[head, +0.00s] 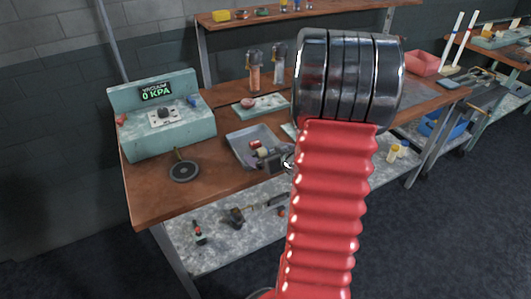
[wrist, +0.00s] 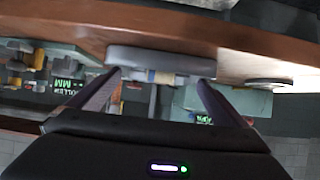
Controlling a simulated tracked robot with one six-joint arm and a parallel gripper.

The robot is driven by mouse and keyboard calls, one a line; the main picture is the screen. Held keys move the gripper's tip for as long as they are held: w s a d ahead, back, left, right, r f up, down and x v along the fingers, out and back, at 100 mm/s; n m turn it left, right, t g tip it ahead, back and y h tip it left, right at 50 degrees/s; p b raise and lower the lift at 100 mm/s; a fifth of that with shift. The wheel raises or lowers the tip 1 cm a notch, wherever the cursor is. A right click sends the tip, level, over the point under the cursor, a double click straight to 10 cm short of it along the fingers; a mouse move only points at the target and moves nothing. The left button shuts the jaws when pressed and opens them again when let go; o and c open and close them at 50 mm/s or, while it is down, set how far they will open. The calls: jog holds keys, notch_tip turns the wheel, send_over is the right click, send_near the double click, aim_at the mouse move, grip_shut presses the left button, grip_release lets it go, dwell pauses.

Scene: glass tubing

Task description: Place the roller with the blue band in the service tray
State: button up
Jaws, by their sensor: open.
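In the wrist view, my gripper (wrist: 160,77) has its two fingers spread apart. A small beige roller with a bluish part (wrist: 162,78) shows between the fingertips, in front of the rim of a grey tray (wrist: 150,58). The fingers do not visibly close on it; whether they touch it is unclear. In the head view, the shallow grey tray (head: 238,146) lies on the brown bench, with small red and beige pieces (head: 256,147) at its near right part. My gripper (head: 268,157) is small and dark there, partly hidden by my red arm. A blue band cannot be made out in the head view.
A teal vacuum unit (head: 170,130) reading 0 KPA stands at the bench's left, with a round dark disc (head: 184,171) in front. A pale pad (head: 258,105) lies behind the tray, with two upright tubes (head: 254,75) beyond. Bare bench (head: 215,180) lies left of the gripper.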

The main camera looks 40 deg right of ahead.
jog(key=v, duration=1)
jog(key=shift+s, duration=0.2)
jog(key=shift+a, duration=0.1)
dwell(0.4)
jog(key=w+a+r+g+h, duration=0.2)
jog(key=w+a+r+g, duration=0.15)
jog(key=a+r, duration=0.6)
jog(key=s+a+r+n+g+y, duration=0.1)
jog(key=s+a, duration=0.2)
jog(key=a, duration=0.5)
jog(key=s+a+r+n+y, duration=0.1)
jog(key=s+a, duration=0.3)
jog(key=a, duration=0.4)
jog(key=s+a+n+g+y, duration=0.1)
jog(key=s+a+y, duration=0.2)
jog(key=a, duration=0.5)
jog(key=shift+s+a+r+g, duration=0.2)
jog(key=shift+s+r+g, duration=0.15)
jog(key=shift+s+r, duration=0.05)
